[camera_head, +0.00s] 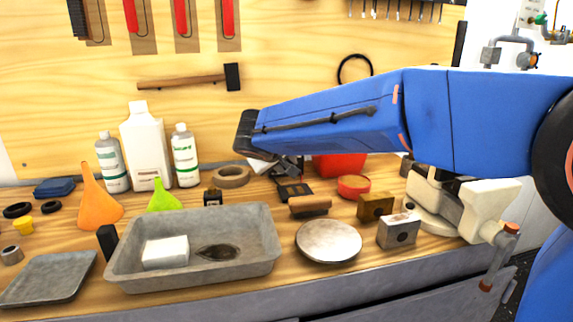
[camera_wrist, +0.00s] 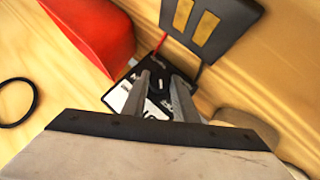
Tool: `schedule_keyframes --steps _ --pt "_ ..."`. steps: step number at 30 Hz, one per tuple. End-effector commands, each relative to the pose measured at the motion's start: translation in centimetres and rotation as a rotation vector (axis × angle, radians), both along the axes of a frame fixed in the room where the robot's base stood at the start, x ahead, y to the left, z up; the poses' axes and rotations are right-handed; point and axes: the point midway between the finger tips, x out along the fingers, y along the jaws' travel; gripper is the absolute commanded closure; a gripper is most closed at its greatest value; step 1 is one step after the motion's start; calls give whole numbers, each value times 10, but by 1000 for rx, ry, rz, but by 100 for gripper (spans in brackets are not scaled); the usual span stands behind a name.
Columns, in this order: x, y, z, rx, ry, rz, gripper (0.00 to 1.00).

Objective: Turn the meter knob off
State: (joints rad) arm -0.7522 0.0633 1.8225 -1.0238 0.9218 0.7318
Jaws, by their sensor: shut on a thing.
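The meter (camera_wrist: 128,92) is a dark box with a black-and-white face in the wrist view. Its round black knob (camera_wrist: 158,84) shows between my fingers. My gripper (camera_wrist: 161,80) has its two grey fingers down over the meter face, shut on the knob. The knob's pointer and the face markings are too small to read. In the head view my gripper (camera_head: 288,166) is over the back of the bench, and my blue arm and wrist hide most of the meter.
A red container (camera_head: 342,166) stands right of my gripper. A dark flat item with yellow patches (camera_head: 295,188) lies in front; it also shows in the wrist view (camera_wrist: 222,22). A tape roll (camera_head: 232,177), a grey tray (camera_head: 262,262) and a round plate (camera_head: 328,241) are nearby.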

Motion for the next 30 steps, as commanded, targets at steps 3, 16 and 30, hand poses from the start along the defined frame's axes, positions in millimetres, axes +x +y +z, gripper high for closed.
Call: schedule_keyframes --steps 3,16,30 --pt "0 0 -1 -1 1 0 96" --pt "-1 0 1 1 1 1 55" --pt "-57 15 42 2 0 4 55"
